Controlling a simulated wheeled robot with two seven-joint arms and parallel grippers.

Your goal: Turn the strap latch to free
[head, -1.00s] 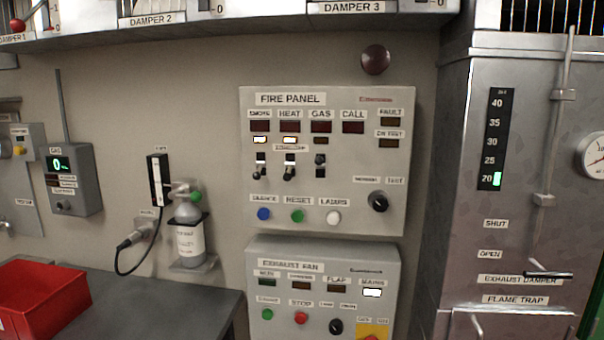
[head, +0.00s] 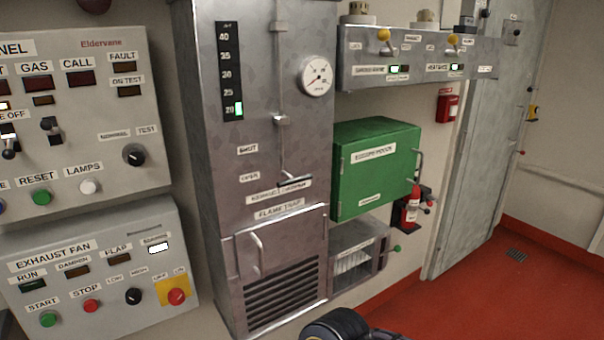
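I cannot make out a strap latch in the head view. A small red extinguisher (head: 412,208) hangs on a dark bracket at the right of the green cabinet (head: 375,180); any strap on it is too small to tell. A dark rounded part, probably of my own arm, shows at the bottom edge. No gripper fingertips are in view.
A steel flame trap unit (head: 262,215) with a lever and gauge (head: 317,76) stands in the middle. The fire panel (head: 75,120) and exhaust fan panel (head: 95,270) are at left. A grey door (head: 480,180) and clear red floor (head: 500,300) lie at right.

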